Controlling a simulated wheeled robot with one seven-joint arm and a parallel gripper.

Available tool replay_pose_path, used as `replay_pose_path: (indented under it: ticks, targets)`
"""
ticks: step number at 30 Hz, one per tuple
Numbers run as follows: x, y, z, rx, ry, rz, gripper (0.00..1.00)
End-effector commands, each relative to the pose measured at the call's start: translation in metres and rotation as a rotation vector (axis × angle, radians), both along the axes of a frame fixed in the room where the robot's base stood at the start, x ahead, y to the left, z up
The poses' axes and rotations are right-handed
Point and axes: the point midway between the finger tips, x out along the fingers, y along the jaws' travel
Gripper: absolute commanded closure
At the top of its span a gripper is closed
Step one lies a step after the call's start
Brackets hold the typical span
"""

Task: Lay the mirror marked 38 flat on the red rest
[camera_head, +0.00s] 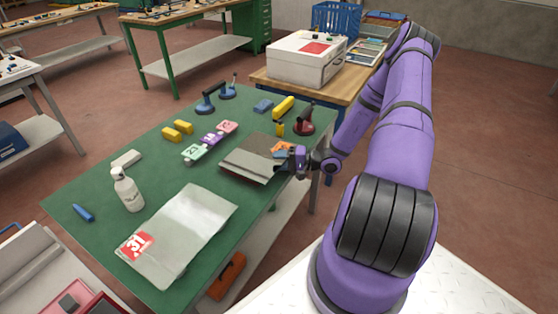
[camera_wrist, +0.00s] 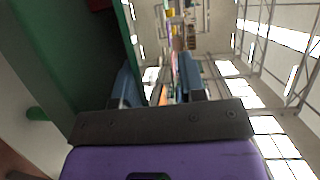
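A grey mirror (camera_head: 250,158) with an orange label (camera_head: 281,147) lies at the right edge of the green table in the head view; its number is too small to read. My gripper (camera_head: 291,157) is right beside this edge, with a blue fingertip near the label. In the wrist view the two blue fingers of my gripper (camera_wrist: 160,86) stand apart, with no mirror clearly between them. A red patch (camera_head: 314,48) shows on top of a white box; I cannot tell whether it is the red rest. Another mirror (camera_head: 190,225) has a red label reading 31.
The green table (camera_head: 85,190) also holds a white bottle (camera_head: 128,190), yellow blocks (camera_head: 178,130), coloured number tags (camera_head: 210,139) and suction lifters (camera_head: 207,102). The white box (camera_head: 290,70) stands on a wooden table behind. Bare green surface lies at the left.

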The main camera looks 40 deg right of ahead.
Motion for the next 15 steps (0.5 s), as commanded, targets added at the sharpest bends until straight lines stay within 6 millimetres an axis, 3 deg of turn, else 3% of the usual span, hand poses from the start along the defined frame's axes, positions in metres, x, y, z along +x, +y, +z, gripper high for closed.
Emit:
replay_pose_path:
  ticks: [5, 15]
  targets:
    - [-0.012, -0.012, 0.002, 0.000, 0.000, -0.002, 0.64]
    - [-0.058, -0.054, 0.008, -0.001, -0.002, -0.003, 0.64]
